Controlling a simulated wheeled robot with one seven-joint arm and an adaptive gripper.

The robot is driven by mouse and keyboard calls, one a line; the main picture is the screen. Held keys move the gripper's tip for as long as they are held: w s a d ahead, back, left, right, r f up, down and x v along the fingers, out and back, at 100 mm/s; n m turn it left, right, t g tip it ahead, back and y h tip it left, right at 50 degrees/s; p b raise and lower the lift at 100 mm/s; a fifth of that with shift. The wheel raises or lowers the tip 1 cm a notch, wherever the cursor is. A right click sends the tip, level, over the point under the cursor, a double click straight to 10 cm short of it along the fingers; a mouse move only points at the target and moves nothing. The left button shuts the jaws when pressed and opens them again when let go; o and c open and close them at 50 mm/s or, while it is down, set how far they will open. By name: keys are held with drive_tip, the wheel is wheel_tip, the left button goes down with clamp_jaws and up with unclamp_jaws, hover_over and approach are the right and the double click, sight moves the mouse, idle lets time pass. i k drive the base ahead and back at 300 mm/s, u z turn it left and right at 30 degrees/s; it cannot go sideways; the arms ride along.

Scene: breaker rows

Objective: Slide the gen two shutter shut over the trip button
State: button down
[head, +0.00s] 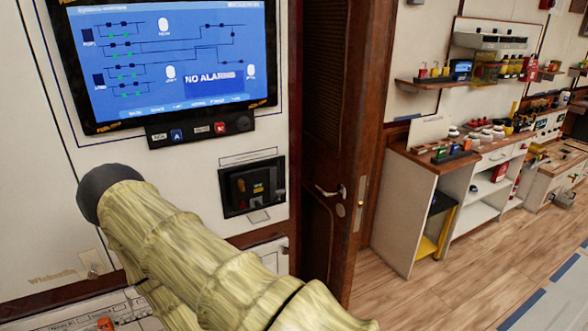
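I cannot make out the gen two shutter or the trip button for certain. A white panel edge (75,318) with small labels shows at the bottom left, with a small orange-red part (106,323) on it. Most of this panel is cut off by the picture's edge or hidden behind my arm. My arm, with a wood-like yellow cover and a dark rounded end, crosses the lower left and middle. No gripper fingers show.
A wall screen (170,60) reads "NO ALARMS", with a button strip (200,130) under it. A black recessed panel (252,187) sits right of my arm. A brown door (345,150) with a handle stands beside it. A cluttered workbench (425,165) and open wooden floor (480,265) lie right.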

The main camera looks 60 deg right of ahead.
sight(256, 202)
drive_tip(key=z, duration=1.5)
